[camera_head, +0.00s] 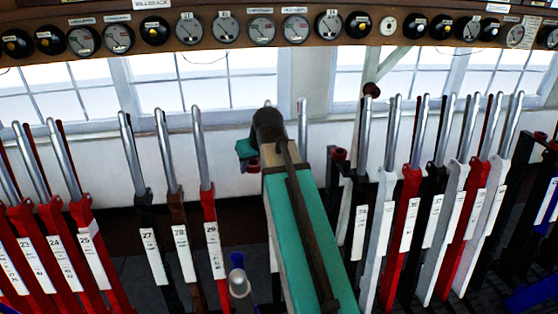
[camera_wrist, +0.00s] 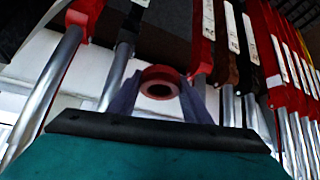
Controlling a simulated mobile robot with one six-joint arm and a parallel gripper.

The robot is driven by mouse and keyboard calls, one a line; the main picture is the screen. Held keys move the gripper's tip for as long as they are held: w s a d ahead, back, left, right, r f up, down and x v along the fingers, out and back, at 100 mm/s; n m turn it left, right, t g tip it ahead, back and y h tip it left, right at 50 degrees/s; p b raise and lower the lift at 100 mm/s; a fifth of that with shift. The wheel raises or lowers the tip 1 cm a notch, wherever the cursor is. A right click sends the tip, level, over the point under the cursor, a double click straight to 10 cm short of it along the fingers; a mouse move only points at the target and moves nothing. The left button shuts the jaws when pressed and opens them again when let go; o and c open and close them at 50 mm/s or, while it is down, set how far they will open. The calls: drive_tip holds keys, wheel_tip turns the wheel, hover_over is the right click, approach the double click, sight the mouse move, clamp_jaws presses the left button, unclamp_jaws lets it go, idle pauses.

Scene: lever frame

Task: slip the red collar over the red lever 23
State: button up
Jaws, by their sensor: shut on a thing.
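Red lever 23 (camera_head: 22,215) stands in the row at the far left of the head view, with a red body, white label and bare steel handle. The red collar (camera_wrist: 158,72) is a short ring with a dark hole. My gripper (camera_wrist: 160,92) is shut on it, one finger on each side, and the hole faces the wrist camera. In the head view my gripper (camera_head: 249,160) is partly hidden behind my arm, with a little red showing. It is well to the right of lever 23, clear of it. I cannot tell which lever is 23 in the wrist view.
Red levers 24 (camera_head: 51,213) and 25 (camera_head: 82,213) stand close beside lever 23. Levers 27 (camera_head: 145,215), 28 (camera_head: 178,210) and 29 (camera_head: 209,210) stand between it and my arm. More levers (camera_head: 405,215) crowd the right. Gauges (camera_head: 261,28) line a shelf above.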

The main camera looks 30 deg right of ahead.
drive_tip(key=a+f+n+b, duration=0.1)
drive_tip(key=a, duration=1)
drive_tip(key=shift+w+f+y, duration=0.3)
drive_tip(key=shift+w+f, duration=0.05)
drive_tip(key=shift+w, duration=0.05)
drive_tip(key=shift+s, duration=0.1)
